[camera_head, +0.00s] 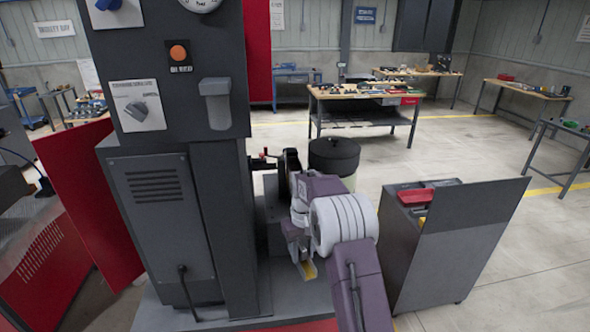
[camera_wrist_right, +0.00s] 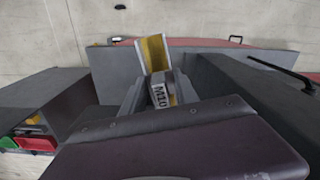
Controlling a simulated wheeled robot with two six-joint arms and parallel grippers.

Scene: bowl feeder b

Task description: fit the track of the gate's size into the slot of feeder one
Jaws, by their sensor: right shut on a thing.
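My right gripper (camera_head: 302,252) is shut on a track (camera_wrist_right: 154,52), a grey channel with a yellow inside. The track bears an "M10" label in the right wrist view, where my gripper's fingers (camera_wrist_right: 159,92) close on both sides of it. In the head view the yellow end of the track (camera_head: 308,270) points down, beside the tall grey machine and above its grey base. My right arm hides much of what lies behind it. I cannot make out the gate or the slot of feeder one. My left gripper is not in view.
The tall grey machine (camera_head: 160,215) stands close on the left, with a red door panel (camera_head: 90,190). A grey cart (camera_head: 455,240) with a red bin (camera_head: 414,196) stands on the right. A dark-lidded drum (camera_head: 334,153) is behind my arm. Workbenches (camera_head: 362,93) stand farther back.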

